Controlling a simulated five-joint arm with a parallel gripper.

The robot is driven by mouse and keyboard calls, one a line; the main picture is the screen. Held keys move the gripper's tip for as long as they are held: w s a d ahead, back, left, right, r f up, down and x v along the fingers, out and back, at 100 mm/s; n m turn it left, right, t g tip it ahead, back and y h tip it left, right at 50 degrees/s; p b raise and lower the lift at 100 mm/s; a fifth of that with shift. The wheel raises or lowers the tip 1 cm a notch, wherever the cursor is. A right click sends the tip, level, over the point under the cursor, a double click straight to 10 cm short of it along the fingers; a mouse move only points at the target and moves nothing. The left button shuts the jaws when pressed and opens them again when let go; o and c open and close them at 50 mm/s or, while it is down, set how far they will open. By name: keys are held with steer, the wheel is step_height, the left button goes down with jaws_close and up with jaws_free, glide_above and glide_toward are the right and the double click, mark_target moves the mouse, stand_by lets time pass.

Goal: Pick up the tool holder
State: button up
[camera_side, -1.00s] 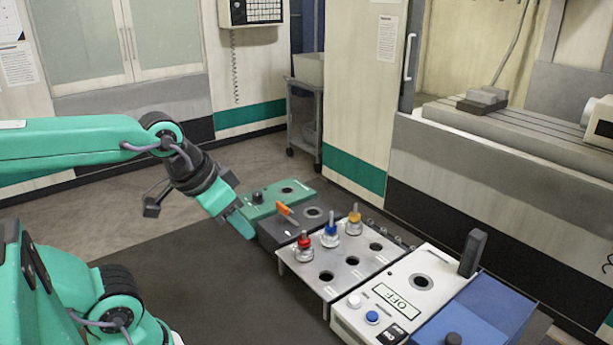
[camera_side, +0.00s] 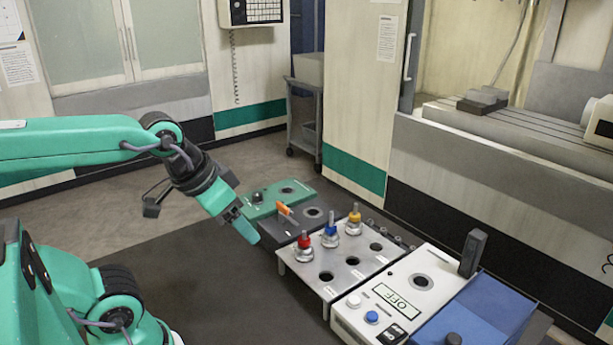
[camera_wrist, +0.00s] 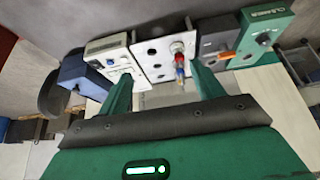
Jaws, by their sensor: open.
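Three tool holders stand upright in the grey metal rack (camera_side: 318,278): one with a red band (camera_side: 304,246), one with a blue band (camera_side: 330,236) and one with a yellow band (camera_side: 354,221). My gripper (camera_side: 248,230) is open and empty, to the left of the red-banded holder and above the dark mat, apart from the holders. In the wrist view my gripper's two green fingers (camera_wrist: 165,85) are spread wide. The red-banded holder (camera_wrist: 181,72) and the blue-banded holder (camera_wrist: 179,60) show beyond and between the fingers, nearer the right one, partly overlapping each other.
A green base (camera_side: 268,203) and a dark base with an orange lever (camera_side: 286,210) adjoin the rack at the far left. A white OFF panel (camera_side: 397,300) and a blue base (camera_side: 490,312) with an upright dark block (camera_side: 473,252) are at right. The dark mat (camera_side: 205,270) is clear.

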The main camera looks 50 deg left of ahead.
steer(key=n+g, duration=0.5)
glide_above(355, 214)
steer(key=f, duration=0.8)
steer(key=shift+s+a+f, duration=0.15)
steer(key=shift+s+f, duration=0.05)
steer(key=shift+f, duration=0.05)
steer(key=shift+w+f+g, duration=0.3)
steer(key=shift+w+f, duration=0.05)
steer(key=shift+f, duration=4.05)
